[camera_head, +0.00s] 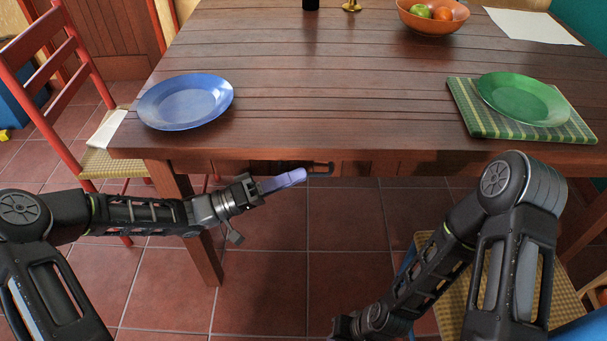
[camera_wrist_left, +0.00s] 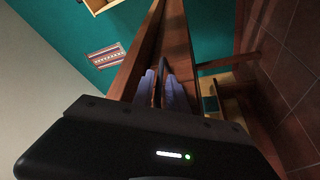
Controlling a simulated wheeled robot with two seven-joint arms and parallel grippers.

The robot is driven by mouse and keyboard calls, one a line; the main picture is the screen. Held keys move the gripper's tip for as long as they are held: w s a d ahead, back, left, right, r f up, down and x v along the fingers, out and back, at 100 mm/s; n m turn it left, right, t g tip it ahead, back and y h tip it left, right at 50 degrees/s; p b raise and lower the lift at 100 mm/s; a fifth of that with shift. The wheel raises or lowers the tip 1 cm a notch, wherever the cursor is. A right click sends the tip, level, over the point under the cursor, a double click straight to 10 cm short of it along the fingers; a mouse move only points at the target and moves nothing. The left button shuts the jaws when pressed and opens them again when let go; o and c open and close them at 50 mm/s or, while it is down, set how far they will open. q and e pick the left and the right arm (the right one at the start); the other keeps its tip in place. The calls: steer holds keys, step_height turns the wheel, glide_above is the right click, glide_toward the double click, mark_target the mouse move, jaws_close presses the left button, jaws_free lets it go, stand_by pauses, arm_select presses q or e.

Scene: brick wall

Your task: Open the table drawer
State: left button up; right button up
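The wooden table (camera_head: 330,70) has a drawer (camera_head: 355,166) under the front edge of its top. A dark handle (camera_head: 322,169) sticks out at the drawer front, which looks closed. My left gripper (camera_head: 290,178) is at the handle, its purple fingers pointing right along the drawer front. In the left wrist view the two fingers (camera_wrist_left: 162,92) stand apart with a thin dark bar, apparently the handle, between them. Whether they touch it I cannot tell. My right arm hangs at the lower right, and its fingers are out of the picture.
A blue plate (camera_head: 186,101) and a green plate (camera_head: 522,98) on a striped mat (camera_head: 480,122) lie near the table's front edge. A fruit bowl (camera_head: 432,18) stands behind. A red chair (camera_head: 95,90) is at left, another woven seat (camera_head: 455,290) at lower right. Tiled floor lies below.

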arm_select(q)
steer(key=shift+x, duration=1.2)
jaws_close()
stand_by(0.6)
